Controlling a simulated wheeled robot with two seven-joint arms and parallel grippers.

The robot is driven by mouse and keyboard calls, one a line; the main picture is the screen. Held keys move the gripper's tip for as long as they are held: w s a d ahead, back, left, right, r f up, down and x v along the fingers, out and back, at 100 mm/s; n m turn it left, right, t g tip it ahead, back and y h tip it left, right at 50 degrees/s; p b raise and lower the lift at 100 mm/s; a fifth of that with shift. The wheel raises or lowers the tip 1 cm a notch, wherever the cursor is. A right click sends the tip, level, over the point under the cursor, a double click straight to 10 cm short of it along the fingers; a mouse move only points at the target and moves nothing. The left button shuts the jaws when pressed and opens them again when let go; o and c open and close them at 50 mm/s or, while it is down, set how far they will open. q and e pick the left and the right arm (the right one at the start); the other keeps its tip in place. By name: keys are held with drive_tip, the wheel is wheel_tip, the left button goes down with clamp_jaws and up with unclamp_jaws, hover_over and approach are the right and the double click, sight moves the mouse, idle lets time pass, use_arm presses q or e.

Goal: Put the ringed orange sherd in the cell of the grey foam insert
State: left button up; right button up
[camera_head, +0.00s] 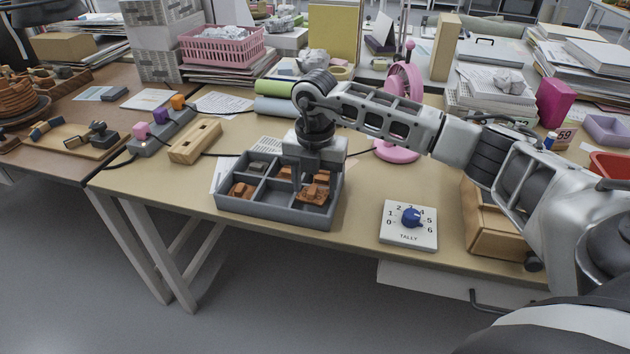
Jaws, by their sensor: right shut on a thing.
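The grey foam insert (272,215) is a dark grey tray with several cells near the front edge of the table. My right gripper (314,172) points down over its right side and is shut on an orange sherd (320,179), which is mostly hidden by the fingers. Another orange sherd (242,190) lies in the front left cell. More orange-brown pieces (313,194) show in the cells at the right, below the gripper. A ring marking cannot be made out on any sherd. Whether the held sherd touches the insert cannot be told. My left gripper is not in view.
A white tally dial (409,224) with a blue knob lies to the right of the insert. A wooden block (195,142) and a strip with coloured buttons (160,132) stand to the left. A pink fan (398,152) stands behind my arm. The table front between insert and dial is clear.

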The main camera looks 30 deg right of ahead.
drive_tip(key=shift+f, duration=0.4)
drive_tip(key=shift+f+b, duration=0.1)
drive_tip(key=shift+b, duration=0.25)
